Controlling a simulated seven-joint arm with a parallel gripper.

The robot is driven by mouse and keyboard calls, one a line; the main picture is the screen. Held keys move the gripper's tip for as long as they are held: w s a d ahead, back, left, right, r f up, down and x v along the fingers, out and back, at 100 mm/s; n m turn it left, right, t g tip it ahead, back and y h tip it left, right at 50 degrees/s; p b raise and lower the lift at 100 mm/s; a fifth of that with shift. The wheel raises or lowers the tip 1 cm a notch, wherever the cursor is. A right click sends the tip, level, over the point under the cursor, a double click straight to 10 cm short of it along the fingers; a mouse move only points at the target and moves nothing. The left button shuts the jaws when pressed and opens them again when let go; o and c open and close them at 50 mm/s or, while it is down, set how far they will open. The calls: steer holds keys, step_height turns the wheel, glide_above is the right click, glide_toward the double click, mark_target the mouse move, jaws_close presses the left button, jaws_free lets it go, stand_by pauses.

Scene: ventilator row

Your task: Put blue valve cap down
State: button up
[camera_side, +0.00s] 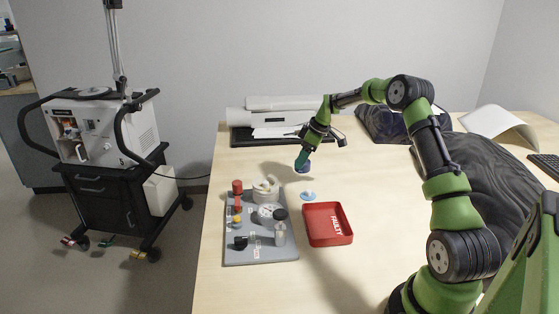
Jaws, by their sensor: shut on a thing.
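My gripper (304,155) hangs above the table behind the red tray, pointing down. It is shut on a small dark blue thing, which I take for the blue valve cap (302,166). The cap is held clear of the table. The fingers are too small to make out in detail. A flat light-blue and white disc (308,196) lies on the table below the gripper, between the grey board and the tray.
A grey board (240,255) carries several red, white, black and yellow parts. A red tray marked FAULTY (318,220) looks empty. A printer-like machine (270,112) stands at the back. Dark draped cloth (485,185) lies at the right. Table right of the tray is clear.

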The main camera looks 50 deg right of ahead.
steer(key=shift+w+d, duration=0.15)
steer(key=shift+w, duration=0.1)
steer(key=shift+f, duration=1.8)
steer(key=shift+f, duration=0.1)
steer(key=shift+f, duration=0.3)
steer(key=o, duration=0.9)
steer(key=shift+o, duration=0.2)
